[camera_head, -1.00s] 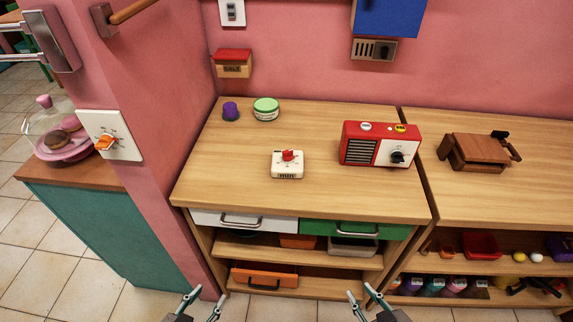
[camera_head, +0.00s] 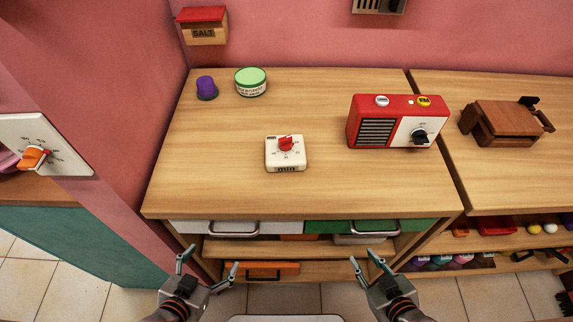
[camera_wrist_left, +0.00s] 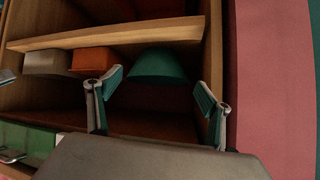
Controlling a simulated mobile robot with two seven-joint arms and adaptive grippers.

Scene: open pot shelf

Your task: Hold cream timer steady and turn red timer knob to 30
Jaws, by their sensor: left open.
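The cream timer (camera_head: 286,158) stands on the wooden counter (camera_head: 220,165), near its middle. Its red knob (camera_head: 286,143) is on the top face; the dial marks are too small to read. My left gripper (camera_head: 209,266) is open and empty, below the counter's front edge and to the left of the timer. In the left wrist view my left gripper (camera_wrist_left: 155,95) has its fingers apart, facing the shelf below the counter. My right gripper (camera_head: 367,262) is open and empty, in front of the counter and to the right of the timer. Nothing touches the timer.
A red radio (camera_head: 390,122) stands right of the timer. A purple item (camera_head: 206,88) and a green-lidded jar (camera_head: 250,82) stand at the back left. Drawer handles (camera_head: 234,231) stick out below the counter edge. The counter around the timer is clear.

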